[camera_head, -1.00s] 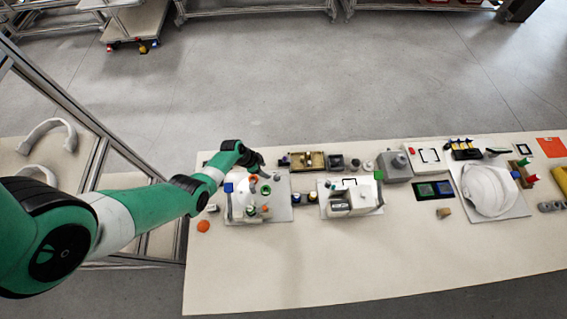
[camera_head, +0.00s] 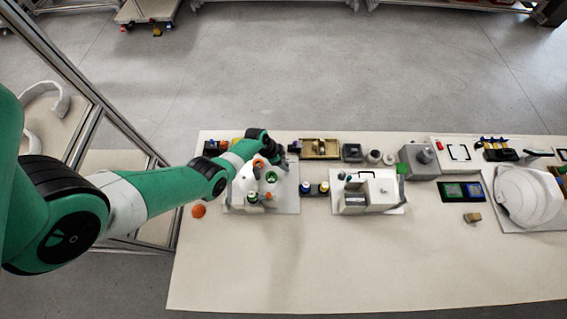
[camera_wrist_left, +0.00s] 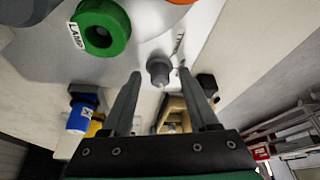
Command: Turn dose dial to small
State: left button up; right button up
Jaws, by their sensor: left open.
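A small grey round knob (camera_wrist_left: 158,70), which may be the dose dial, stands on a white surface in the left wrist view. Small marks too blurred to read lie beside it. My left gripper (camera_wrist_left: 160,74) is open, with one finger on each side of the knob in the picture; I cannot tell whether they touch it. In the head view my left gripper (camera_head: 279,153) is over the back of the white unit (camera_head: 244,190) on the left plate. The knob is hard to make out there. My right gripper is not in view.
A green ring labelled LAMP (camera_wrist_left: 103,28) sits near the knob, and a blue-capped part (camera_wrist_left: 82,115) lies left of the fingers. A second white unit (camera_head: 380,190) stands to the right in the head view. The front of the table (camera_head: 330,265) is clear.

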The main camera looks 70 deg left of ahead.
pick_arm(q)
grip_shut()
dwell(0.3)
